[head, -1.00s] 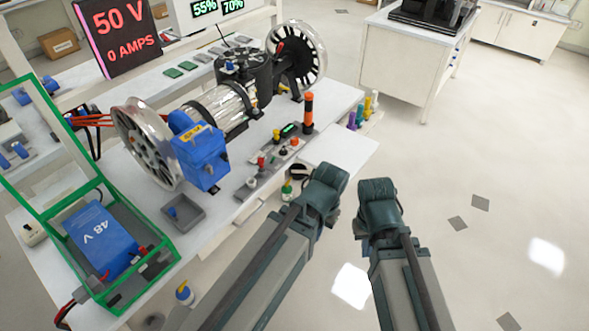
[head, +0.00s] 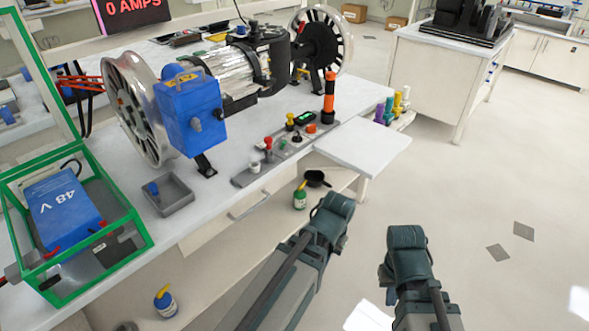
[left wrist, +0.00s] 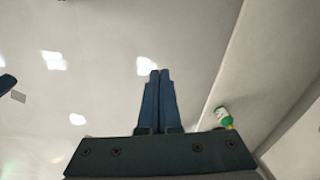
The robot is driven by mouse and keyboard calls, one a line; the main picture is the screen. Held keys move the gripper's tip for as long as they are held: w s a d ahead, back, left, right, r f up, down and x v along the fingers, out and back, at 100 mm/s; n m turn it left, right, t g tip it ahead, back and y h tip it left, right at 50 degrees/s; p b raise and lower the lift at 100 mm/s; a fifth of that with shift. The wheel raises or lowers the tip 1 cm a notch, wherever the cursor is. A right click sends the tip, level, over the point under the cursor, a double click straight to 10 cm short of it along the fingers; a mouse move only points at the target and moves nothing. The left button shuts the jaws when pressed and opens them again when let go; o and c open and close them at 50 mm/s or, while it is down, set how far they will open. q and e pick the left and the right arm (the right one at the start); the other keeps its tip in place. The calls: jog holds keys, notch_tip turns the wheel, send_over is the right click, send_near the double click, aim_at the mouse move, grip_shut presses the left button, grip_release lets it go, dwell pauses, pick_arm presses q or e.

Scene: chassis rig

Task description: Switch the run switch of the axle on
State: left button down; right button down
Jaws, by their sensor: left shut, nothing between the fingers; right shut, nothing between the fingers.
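The axle rig stands on the white bench, with a silver motor (head: 232,82), a near wheel (head: 133,110) and a far wheel (head: 318,45). A blue box (head: 188,115) with a grey knob is fixed beside the near wheel. A grey control strip (head: 243,178) along the bench front carries a red knob (head: 268,143), a small black lever (head: 297,137) and an orange-red button (head: 311,128). Which one is the run switch is unclear. My right gripper (head: 407,245) is over the floor, away from the strip. My left gripper (left wrist: 158,100) is shut and empty, also over the floor.
A white side shelf (head: 365,148) juts out at right. A green-framed case (head: 140,240) holds a blue 48 V battery (head: 65,205). A green bottle (head: 300,196) stands below the bench. Open floor lies at right.

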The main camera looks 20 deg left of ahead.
pick_arm(q)
jog(key=w+a+f+t+y+b, duration=0.1)
jog(key=w+a+f+y+b, duration=0.25)
jog(key=a+f+b, duration=0.4)
jog(key=w+a+f+y+b, duration=0.2)
jog(key=w+a+f+b, duration=0.2)
jog(key=f+b, duration=0.65)
jog(key=w+a+r+t+y+b, duration=0.25)
jog(key=w+r+y, duration=0.55)
jog(key=r, duration=0.5)
jog(key=w+d+r+m+t+y, duration=0.1)
jog(key=w+d+r+y, duration=0.1)
jog(key=r, duration=0.5)
jog(key=w+d+r+m+t+y, duration=0.1)
jog(key=d+r+t+y, duration=0.1)
jog(key=d+r+y, duration=0.2)
notch_tip(320, 180, up, 3)
jog(key=shift+w+d+f+y, duration=0.1)
jog(key=shift+w+d+y, duration=0.3)
jog(key=shift+y, duration=0.25)
jog(key=shift+a+t, duration=0.1)
jog(key=shift+t, duration=0.15)
